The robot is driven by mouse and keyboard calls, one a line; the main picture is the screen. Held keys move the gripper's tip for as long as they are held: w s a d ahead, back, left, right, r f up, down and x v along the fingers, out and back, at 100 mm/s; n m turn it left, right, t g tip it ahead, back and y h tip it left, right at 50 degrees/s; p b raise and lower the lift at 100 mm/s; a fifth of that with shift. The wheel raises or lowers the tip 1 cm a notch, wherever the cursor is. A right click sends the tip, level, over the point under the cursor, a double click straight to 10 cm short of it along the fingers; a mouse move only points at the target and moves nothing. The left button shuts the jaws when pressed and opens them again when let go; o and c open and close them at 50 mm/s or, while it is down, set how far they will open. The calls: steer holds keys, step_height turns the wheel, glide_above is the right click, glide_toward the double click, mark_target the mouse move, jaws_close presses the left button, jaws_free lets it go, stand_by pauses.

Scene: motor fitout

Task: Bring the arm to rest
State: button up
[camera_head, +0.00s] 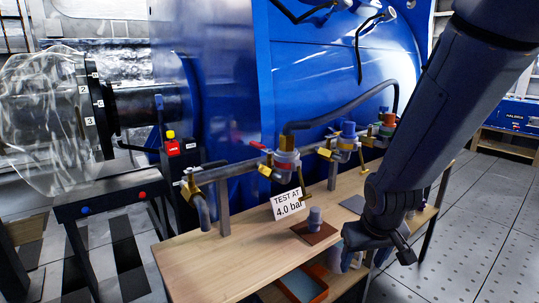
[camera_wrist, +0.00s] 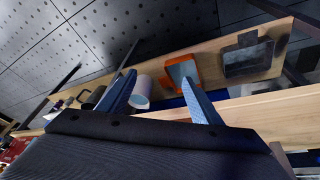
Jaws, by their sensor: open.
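My arm (camera_head: 455,105) comes in from the upper right of the head view and bends down over the right part of the wooden bench. My gripper (camera_head: 363,262) hangs low there, pointing down, partly hidden by my own wrist. In the wrist view my gripper (camera_wrist: 160,90) shows two blue fingers spread apart. A white cylinder (camera_wrist: 141,92) shows in the gap, beyond the fingers. I see nothing clamped between them.
The wooden bench (camera_head: 185,258) carries a pipe with valves (camera_head: 284,158), a "TEST AT 4.0 bar" sign (camera_head: 287,205) and a grey-blue fitting on a brown pad (camera_head: 315,220). An orange tray (camera_head: 318,285) sits below. A blue tank (camera_head: 300,85) stands behind. Floor (camera_head: 480,220) at right is clear.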

steer(key=s+a+r+g+y+p, duration=0.1)
steer(key=s+a+r+g, duration=0.1)
steer(key=s+a+r, duration=0.45)
steer(key=s+a+r+g, duration=0.2)
steer(key=s+a, duration=0.2)
steer(key=s, duration=0.6)
steer(key=d+r+m+p, duration=0.1)
steer(key=d+r+p, duration=0.5)
steer(key=p, duration=0.6)
steer(key=shift+w+d+r+p, duration=0.2)
steer(key=shift+d+p, duration=0.15)
steer(key=shift+d, duration=0.3)
